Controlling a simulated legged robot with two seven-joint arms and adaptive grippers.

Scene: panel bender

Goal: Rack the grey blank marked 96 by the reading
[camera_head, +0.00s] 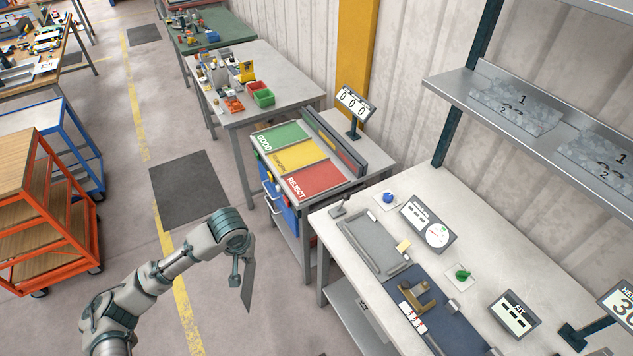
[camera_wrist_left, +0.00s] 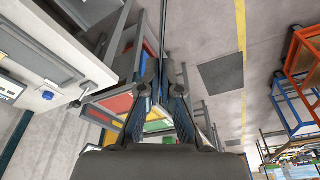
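My left gripper (camera_head: 238,273) is shut on a thin grey blank (camera_head: 248,287), which hangs upright, nearly edge-on, over the floor left of the bench; no mark is readable on it. In the left wrist view the blank (camera_wrist_left: 163,35) is a thin line between the fingers (camera_wrist_left: 160,95). A sorting stand has a green GOOD zone (camera_head: 277,138), a yellow middle zone (camera_head: 298,155) and a red REJECT zone (camera_head: 319,179), all without blanks. A dial gauge (camera_head: 436,234) shows dashes, as does the FIT display (camera_head: 514,314). My right gripper is out of view.
The white bench (camera_head: 460,210) holds a grey tray (camera_head: 371,242), a dark fixture (camera_head: 445,310), a blue button (camera_head: 389,197) and a green button (camera_head: 462,274). A counter (camera_head: 354,102) reads 000. A steel shelf (camera_head: 540,120) overhangs the bench. An orange cart (camera_head: 45,215) stands left.

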